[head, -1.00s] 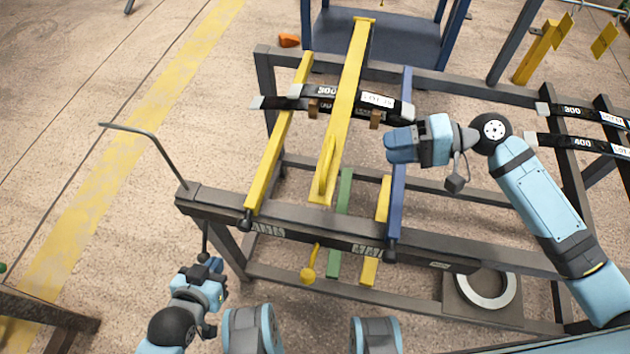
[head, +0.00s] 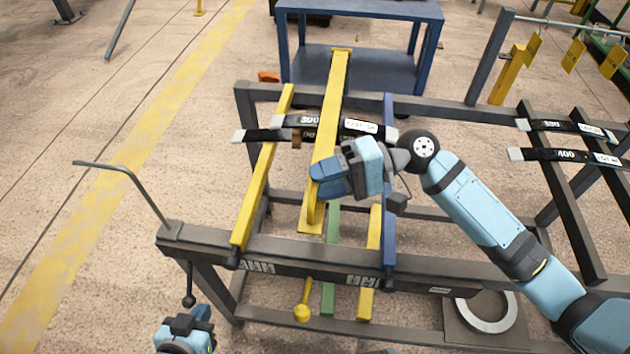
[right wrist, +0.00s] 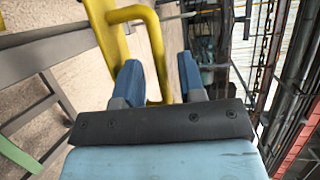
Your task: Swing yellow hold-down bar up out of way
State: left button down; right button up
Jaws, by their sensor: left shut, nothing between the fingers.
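The yellow hold-down bar (head: 331,115) lies lengthwise over the rack, across the dark leaf springs (head: 357,126). Its near end carries a looped yellow handle (right wrist: 154,45). My right gripper (head: 320,180) is over the near part of the bar and partly hides the handle in the head view. In the right wrist view my right gripper (right wrist: 160,78) has its two blue fingers apart, with the handle running between them; contact is not clear. My left gripper (head: 203,314) is shut and empty at the bottom, in front of the rack, partly cut off.
A second yellow rail (head: 263,170) and a blue rail (head: 389,210) flank the bar. A yellow ball-ended lever (head: 303,312) hangs at the rack's front. A bent grey rod (head: 125,168) rises at the left corner. A blue table (head: 365,70) stands behind. The left floor is mostly clear.

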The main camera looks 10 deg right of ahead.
jog(key=shift+s+a+f, duration=0.1)
jog(key=shift+a+f, duration=0.05)
jog(key=shift+a, duration=0.8)
jog(key=shift+c, duration=0.3)
grip_shut()
